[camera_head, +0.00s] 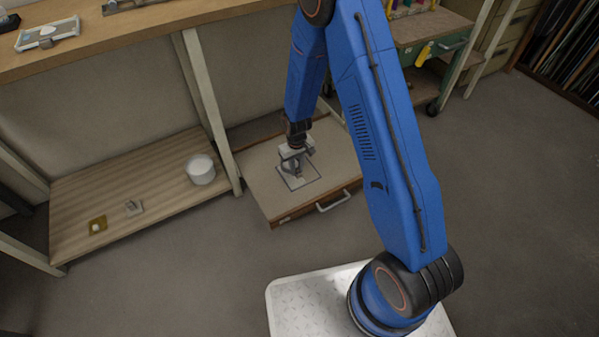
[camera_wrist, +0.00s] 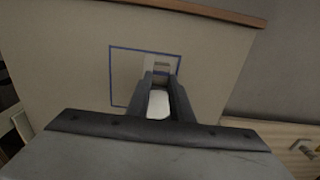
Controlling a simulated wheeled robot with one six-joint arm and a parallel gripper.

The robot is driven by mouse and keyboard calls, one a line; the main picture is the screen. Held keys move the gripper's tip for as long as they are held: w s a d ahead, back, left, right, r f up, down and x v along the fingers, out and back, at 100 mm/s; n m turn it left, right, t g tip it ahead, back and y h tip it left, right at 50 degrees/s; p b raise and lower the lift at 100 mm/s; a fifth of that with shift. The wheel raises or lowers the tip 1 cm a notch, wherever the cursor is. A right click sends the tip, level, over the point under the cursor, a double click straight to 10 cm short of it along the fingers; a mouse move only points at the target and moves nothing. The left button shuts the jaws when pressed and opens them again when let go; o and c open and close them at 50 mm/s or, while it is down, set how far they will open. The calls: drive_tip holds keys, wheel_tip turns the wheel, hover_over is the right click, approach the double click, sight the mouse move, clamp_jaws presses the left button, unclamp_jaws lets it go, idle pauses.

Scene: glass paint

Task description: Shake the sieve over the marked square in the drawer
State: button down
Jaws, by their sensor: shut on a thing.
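My gripper (camera_head: 296,158) points down over the pulled-out drawer (camera_head: 262,178). In the wrist view, my gripper (camera_wrist: 161,78) is shut on a pale thing (camera_wrist: 158,104), probably the sieve's handle. The sieve's shape is mostly hidden by the fingers. The marked square (camera_wrist: 126,76) is a dark blue outline on the drawer's flat, light surface. In the head view, the square (camera_head: 305,186) lies below my gripper. A small pale patch with grey bars (camera_wrist: 162,68) shows beyond the fingertips, inside the outline; I cannot tell if it is part of the sieve.
The drawer has a metal front handle (camera_head: 333,201). A white round container (camera_head: 200,170), a small grey piece (camera_head: 134,207) and a yellowish square (camera_head: 97,225) rest on the low slatted shelf (camera_head: 75,195). A table leg (camera_head: 212,112) stands between shelf and drawer.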

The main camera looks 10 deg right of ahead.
drive_tip(key=shift+w+a, duration=0.2)
drive_tip(key=shift+w, duration=0.5)
drive_tip(key=shift+w+a, duration=0.25)
drive_tip(key=shift+w, duration=0.4)
drive_tip(key=shift+w+a, duration=0.2)
drive_tip(key=shift+w, duration=0.5)
drive_tip(key=shift+d, duration=0.1)
drive_tip(key=shift+s+d, duration=3.3)
drive_tip(key=shift+d, duration=1.4)
drive_tip(key=shift+w+a, duration=1.45)
drive_tip(key=shift+w, duration=3)
drive_tip(key=s+d, duration=0.2)
drive_tip(key=s, duration=0.7)
drive_tip(key=shift+d, duration=0.4)
drive_tip(key=shift+r, duration=0.15)
